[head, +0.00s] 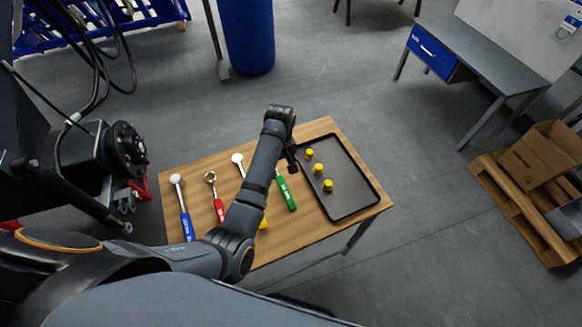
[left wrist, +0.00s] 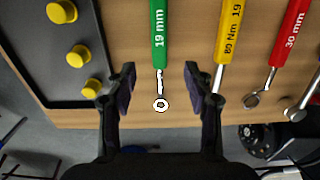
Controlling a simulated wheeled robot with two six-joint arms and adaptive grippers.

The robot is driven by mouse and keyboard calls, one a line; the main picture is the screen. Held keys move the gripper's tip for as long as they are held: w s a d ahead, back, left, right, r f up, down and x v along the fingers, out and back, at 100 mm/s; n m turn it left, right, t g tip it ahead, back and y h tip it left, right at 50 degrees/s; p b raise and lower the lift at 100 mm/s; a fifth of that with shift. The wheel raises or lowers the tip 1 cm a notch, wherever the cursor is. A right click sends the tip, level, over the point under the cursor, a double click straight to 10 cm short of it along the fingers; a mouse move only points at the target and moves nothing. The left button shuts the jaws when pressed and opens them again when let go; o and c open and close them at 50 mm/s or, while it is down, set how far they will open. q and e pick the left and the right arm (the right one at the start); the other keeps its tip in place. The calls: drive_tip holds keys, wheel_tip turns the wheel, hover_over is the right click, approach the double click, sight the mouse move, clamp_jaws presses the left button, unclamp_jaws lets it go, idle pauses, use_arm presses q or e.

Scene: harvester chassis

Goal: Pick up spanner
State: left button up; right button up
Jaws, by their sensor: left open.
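A green spanner marked 19 mm (head: 287,194) lies on the wooden table, between the yellow tool and the black tray. In the left wrist view its green handle (left wrist: 159,35) points away and its silver ring end lies toward me. My left gripper (head: 291,164) is above the table at the far end of this spanner, and my arm covers part of the scene. In the left wrist view my left gripper (left wrist: 160,88) is open, with one finger on each side of the spanner's shank and nothing held. My right gripper is not in view.
A yellow tool (left wrist: 229,40), a red 30 mm spanner (head: 219,210) and a blue-handled tool (head: 187,225) lie to the left in the head view. The black tray (head: 359,205) with yellow caps is at right. My arm partly hides the yellow tool.

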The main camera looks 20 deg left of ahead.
use_arm(q)
drive_tip(key=w, duration=0.1)
hover_over(285, 189)
drive_tip(key=f, duration=0.4)
drive_tip(key=shift+a+f+p, duration=0.2)
drive_tip(key=shift+a+p, duration=0.1)
drive_tip(key=shift+a, duration=0.05)
drive_tip(key=shift+w+f, duration=0.15)
drive_tip(key=f, duration=0.4)
drive_tip(key=shift+s+d+f+p, duration=0.1)
drive_tip(key=shift+s+d+p, duration=0.2)
drive_tip(key=shift+d+p, duration=0.1)
drive_tip(key=shift+w+a+f, duration=0.1)
drive_tip(key=shift+w+f, duration=0.15)
drive_tip(key=shift+f, duration=0.05)
drive_tip(key=shift+c, duration=1.3)
drive_tip(key=shift+s+r, duration=0.1)
drive_tip(key=shift+s, duration=0.05)
clamp_jaws()
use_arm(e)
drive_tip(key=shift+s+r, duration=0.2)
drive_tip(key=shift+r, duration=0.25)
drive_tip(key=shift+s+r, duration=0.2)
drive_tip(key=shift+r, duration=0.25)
